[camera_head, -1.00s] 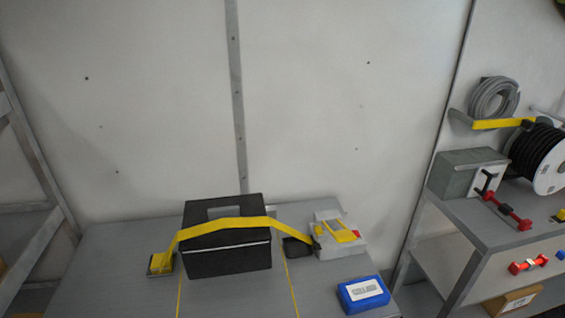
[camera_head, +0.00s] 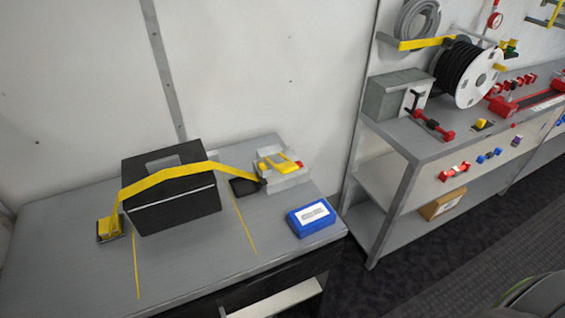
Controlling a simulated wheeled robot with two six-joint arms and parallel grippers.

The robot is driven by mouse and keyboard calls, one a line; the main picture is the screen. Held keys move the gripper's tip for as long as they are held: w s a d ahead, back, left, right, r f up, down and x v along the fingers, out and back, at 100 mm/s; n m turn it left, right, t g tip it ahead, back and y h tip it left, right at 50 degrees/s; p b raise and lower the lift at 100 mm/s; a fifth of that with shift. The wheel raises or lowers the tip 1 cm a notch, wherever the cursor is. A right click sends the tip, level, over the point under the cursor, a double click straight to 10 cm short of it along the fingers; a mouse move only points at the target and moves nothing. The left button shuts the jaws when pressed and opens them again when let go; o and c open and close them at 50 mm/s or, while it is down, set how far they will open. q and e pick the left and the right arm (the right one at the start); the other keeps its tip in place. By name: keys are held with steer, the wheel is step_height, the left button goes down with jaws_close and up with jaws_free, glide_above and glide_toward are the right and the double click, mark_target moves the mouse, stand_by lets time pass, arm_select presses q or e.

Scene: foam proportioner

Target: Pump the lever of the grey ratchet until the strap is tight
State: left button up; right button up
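The grey ratchet (camera_head: 284,176) sits at the back right of the grey table, with yellow parts on top and a small red part at its right. I cannot tell the lever's exact position. The yellow strap (camera_head: 170,174) runs from a small yellow-and-grey anchor (camera_head: 110,228) at the left, over a black case (camera_head: 178,208), to the ratchet. It slopes off both sides of the case and stands away from its sides. Neither of my grippers is clearly in view.
A blue box (camera_head: 311,218) with a white label lies at the table's (camera_head: 200,268) right front. A black pad (camera_head: 243,188) lies between case and ratchet. To the right, a grey shelf bench (camera_head: 402,133) carries a cable reel (camera_head: 468,75) and red fittings. The table's front is clear.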

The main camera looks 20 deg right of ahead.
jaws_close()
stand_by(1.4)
